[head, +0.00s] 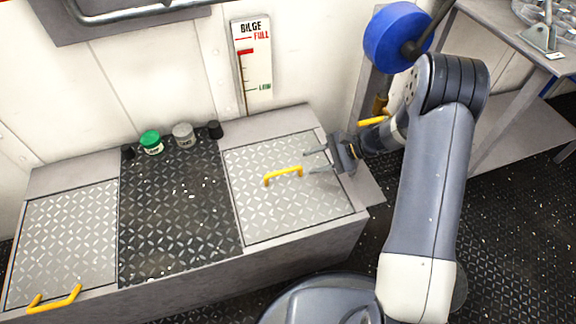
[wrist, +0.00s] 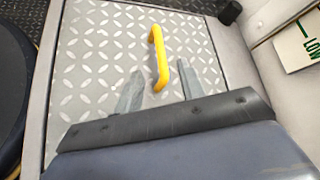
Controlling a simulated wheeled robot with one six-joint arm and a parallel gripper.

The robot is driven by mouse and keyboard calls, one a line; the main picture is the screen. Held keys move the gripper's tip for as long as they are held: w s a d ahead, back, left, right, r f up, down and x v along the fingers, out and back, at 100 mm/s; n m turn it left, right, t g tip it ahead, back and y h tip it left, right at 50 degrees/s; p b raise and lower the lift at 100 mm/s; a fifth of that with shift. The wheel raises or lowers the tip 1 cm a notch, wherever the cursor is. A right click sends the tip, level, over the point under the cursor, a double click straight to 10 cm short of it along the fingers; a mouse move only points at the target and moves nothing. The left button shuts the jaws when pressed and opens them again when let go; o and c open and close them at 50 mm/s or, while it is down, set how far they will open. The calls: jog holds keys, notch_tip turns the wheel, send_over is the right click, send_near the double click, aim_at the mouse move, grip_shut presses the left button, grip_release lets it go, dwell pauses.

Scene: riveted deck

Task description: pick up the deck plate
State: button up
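A light grey deck plate (head: 290,205) with a diamond tread lies in the right part of the raised bench. Its yellow handle (head: 284,174) stands up near the plate's middle. My gripper (head: 308,163) is open just right of the handle in the head view, its fingers pointing at it. In the wrist view the handle (wrist: 158,58) stands ahead of and between my open fingers (wrist: 158,92), with the plate (wrist: 90,70) below. The fingers look apart from the handle. A second grey plate (head: 68,235) with a yellow handle (head: 55,298) lies at the left end.
A dark tread panel (head: 175,215) lies between the plates. On its back edge stand a green-lidded jar (head: 151,142), a grey-lidded jar (head: 184,135) and small black pieces (head: 215,129). A bilge gauge (head: 252,65) is on the wall behind. A blue wheel (head: 397,37) and metal table (head: 510,45) are right.

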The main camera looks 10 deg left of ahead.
aim_at(287, 170)
jog(key=shift+w+a+f, duration=0.15)
jog(key=shift+a+f, duration=0.1)
jog(key=shift+a, duration=0.05)
jog(key=b+x, duration=0.1)
jog(key=x, duration=0.4)
jog(key=shift+b, duration=0.3)
jog(key=b+x, duration=0.2)
jog(key=x, duration=0.3)
jog(key=shift+f, duration=0.2)
grip_shut()
jog(key=shift+r, duration=0.1)
dwell(0.5)
